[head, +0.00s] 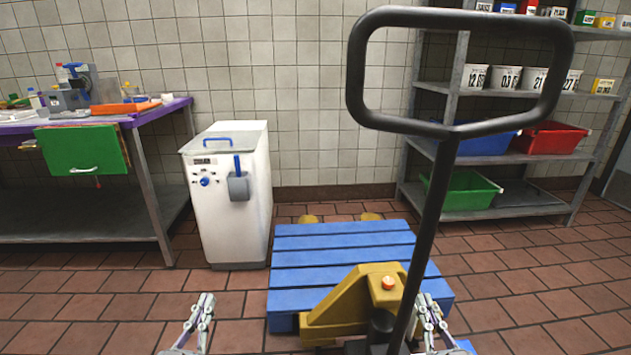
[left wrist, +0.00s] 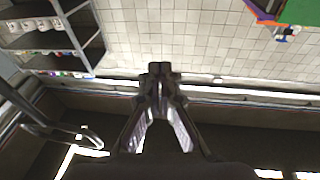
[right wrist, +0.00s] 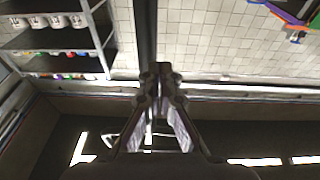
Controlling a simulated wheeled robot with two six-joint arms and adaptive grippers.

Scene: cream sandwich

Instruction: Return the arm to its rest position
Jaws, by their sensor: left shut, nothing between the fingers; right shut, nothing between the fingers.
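My left gripper (head: 207,304) is at the bottom of the head view, left of the blue pallet, pointing up. It is shut and empty; its closed fingers also show in the left wrist view (left wrist: 159,72). My right gripper (head: 424,302) is at the bottom of the head view, just right of the pallet jack's black handle shaft. It is shut and empty, and its closed fingers also show in the right wrist view (right wrist: 155,72). Neither gripper touches anything that I can make out. The upper parts of both arms are out of the head view.
A yellow pallet jack (head: 345,305) with a tall black handle (head: 357,75) stands at a blue pallet (head: 345,262). A white machine (head: 228,200) stands behind left, beside a purple-topped table (head: 90,119). A grey shelf rack (head: 520,210) is at the right. Tiled floor is clear at both sides.

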